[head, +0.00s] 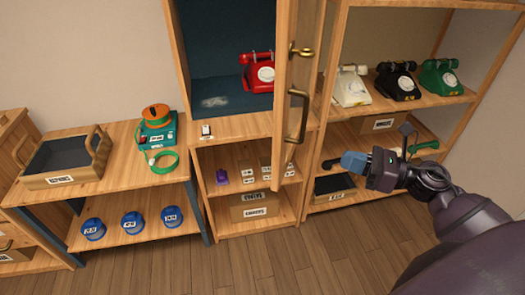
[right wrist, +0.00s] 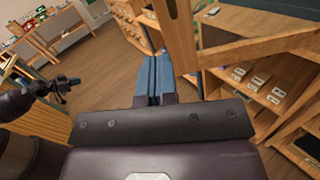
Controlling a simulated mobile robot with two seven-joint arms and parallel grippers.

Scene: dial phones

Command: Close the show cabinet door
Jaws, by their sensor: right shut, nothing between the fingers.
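The show cabinet (head: 218,128) stands in the middle of the head view, with a dark blue inside and a red dial phone (head: 258,73) in it. Its wooden door (head: 287,85) stands open, swung outward and seen nearly edge-on. It carries a brass handle (head: 298,115) and a brass catch (head: 301,49). My right gripper (head: 338,162) is to the right of the door, lower than the handle, with blue fingers shut and empty. The shut fingers also show in the right wrist view (right wrist: 153,80). My left gripper (right wrist: 70,83) shows only small in the right wrist view.
An open shelf to the right holds a white phone (head: 351,86), a black phone (head: 397,81) and a green phone (head: 439,77). A side table (head: 110,188) with a wooden tray (head: 62,180) is at left. The wooden floor (head: 250,262) in front is clear.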

